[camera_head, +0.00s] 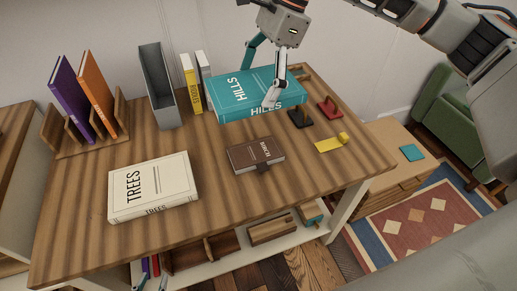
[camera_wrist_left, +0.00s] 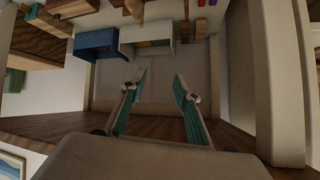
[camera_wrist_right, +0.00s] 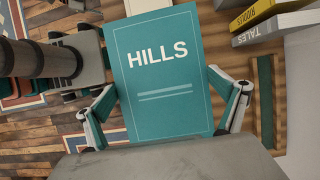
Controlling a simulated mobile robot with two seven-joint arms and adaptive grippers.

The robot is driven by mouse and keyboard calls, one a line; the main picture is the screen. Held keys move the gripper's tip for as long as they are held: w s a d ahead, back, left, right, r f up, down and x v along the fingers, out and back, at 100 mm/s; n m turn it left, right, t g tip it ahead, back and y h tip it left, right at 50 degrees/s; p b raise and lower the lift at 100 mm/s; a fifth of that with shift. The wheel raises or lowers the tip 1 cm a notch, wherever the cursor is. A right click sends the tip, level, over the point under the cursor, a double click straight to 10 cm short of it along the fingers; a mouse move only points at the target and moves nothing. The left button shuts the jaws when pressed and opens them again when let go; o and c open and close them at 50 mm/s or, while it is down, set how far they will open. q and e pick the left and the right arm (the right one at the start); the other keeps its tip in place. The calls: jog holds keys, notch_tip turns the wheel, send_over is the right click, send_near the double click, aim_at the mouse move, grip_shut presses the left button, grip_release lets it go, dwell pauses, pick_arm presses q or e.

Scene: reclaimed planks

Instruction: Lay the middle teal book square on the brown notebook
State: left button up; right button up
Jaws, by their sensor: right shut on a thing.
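The teal book titled HILLS (camera_head: 235,92) is at the back of the plank table, its spine toward the front. My right gripper (camera_head: 262,74) is shut on it, one finger at each side; in the right wrist view the teal book (camera_wrist_right: 165,85) fills the space between the fingers (camera_wrist_right: 165,112). I cannot tell whether it is clear of the table. The brown notebook (camera_head: 250,152) lies mid-table, in front of the teal book, with nothing on it.
A thick white TREES book (camera_head: 140,185) lies front left. A rack (camera_head: 75,135) with purple and orange books, a grey holder (camera_head: 158,85) and yellow and grey books (camera_head: 190,84) stand behind. Small black (camera_head: 300,118) and red (camera_head: 329,108) items and yellow tape (camera_head: 330,144) are right.

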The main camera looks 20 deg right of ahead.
jog(key=b, duration=0.2)
send_over(252, 151)
jog(key=d, duration=0.2)
jog(key=f, duration=1.5)
jog(key=shift+a, duration=0.25)
jog(key=shift+f, duration=2.4)
jog(key=o, duration=1.1)
jog(key=shift+f, duration=0.1)
